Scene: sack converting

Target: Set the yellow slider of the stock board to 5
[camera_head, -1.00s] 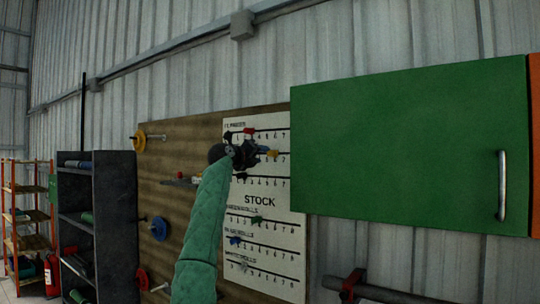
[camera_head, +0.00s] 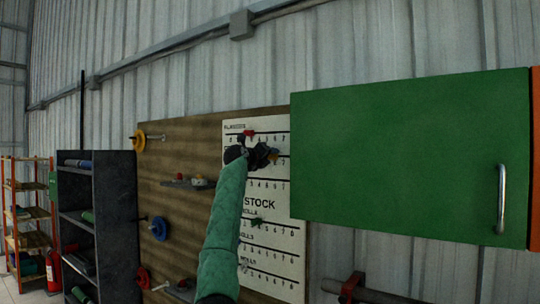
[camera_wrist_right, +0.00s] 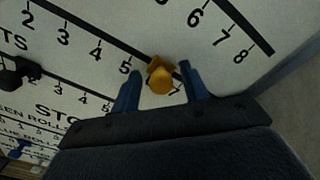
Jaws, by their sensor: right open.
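The white stock board (camera_head: 272,205) is on the wood panel, with several numbered slider rows. The yellow slider (camera_head: 274,153) is on the second row. In the right wrist view the yellow slider (camera_wrist_right: 160,76) sits just past the printed 5, about where 6 belongs; the number under it is hidden. My right gripper (camera_head: 268,154) is at that row. In the right wrist view its open blue fingers (camera_wrist_right: 159,86) stand on either side of the yellow knob, with a gap visible on each side. My left gripper is out of view.
A red slider (camera_head: 249,133) is on the row above, and a black slider (camera_wrist_right: 18,74) on a row below. A green slider (camera_head: 257,221) is lower. The green cabinet door (camera_head: 410,155) is close on the right and covers part of the board's right edge.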

